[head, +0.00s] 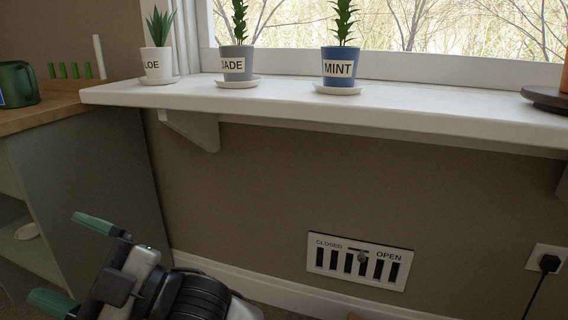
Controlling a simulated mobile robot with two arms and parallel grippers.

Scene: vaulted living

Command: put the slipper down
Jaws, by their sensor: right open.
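No slipper can be made out in the head view. My right gripper (72,262) is at the lower left, its two green-tipped fingers spread wide with nothing between them. It is in front of the green cabinet (85,180). My left gripper is not in view.
A white window shelf (430,110) crosses the view, holding plant pots labelled ALOE (156,62), JADE (236,64) and MINT (340,68) on saucers. Below are a wall vent (360,261) and a plugged-in socket (547,260). A small pale object (27,231), unclear, lies inside the cabinet.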

